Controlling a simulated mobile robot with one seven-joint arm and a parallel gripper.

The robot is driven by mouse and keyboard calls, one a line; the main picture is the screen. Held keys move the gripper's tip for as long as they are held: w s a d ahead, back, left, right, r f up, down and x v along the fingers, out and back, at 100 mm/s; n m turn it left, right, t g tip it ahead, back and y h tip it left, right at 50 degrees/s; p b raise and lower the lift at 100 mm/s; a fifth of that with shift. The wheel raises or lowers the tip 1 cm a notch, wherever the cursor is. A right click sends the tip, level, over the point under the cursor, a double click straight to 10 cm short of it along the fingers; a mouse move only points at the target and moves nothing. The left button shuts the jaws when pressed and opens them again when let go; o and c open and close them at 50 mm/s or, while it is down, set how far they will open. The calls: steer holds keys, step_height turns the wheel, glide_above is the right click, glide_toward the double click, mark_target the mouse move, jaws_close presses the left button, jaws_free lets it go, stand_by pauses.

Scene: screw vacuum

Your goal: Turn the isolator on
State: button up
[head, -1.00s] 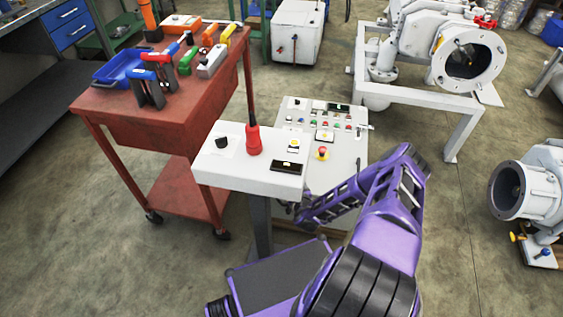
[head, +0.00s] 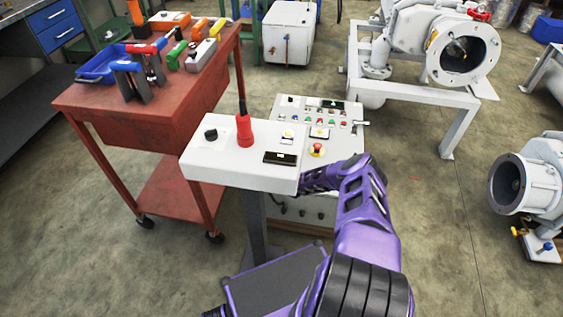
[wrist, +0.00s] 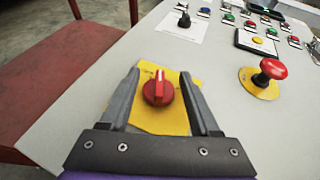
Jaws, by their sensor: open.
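The isolator (wrist: 158,92) is a red rotary knob on a yellow plate (wrist: 150,125), near the edge of the sloped grey control panel in the wrist view. Its raised grip bar points up and down in that view. My gripper (wrist: 160,74) is open, with one finger to the left and one to the right of the knob. Gaps show between the fingers and the knob. In the head view the control panel (head: 290,125) stands behind a white box, which hides the isolator and my gripper.
A red emergency stop (wrist: 272,70) on a yellow disc sits right of the isolator. A black knob (wrist: 184,19) and several small buttons are farther up. In the head view the white box (head: 215,160) with a red handle (head: 244,130) stands close to my arm. A red tool cart (head: 120,100) is left.

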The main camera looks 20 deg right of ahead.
steer(key=shift+w+f, duration=0.1)
steer(key=shift+w, duration=0.15)
jaws_close()
steer(key=shift+s, duration=0.1)
steer(key=shift+f, duration=0.1)
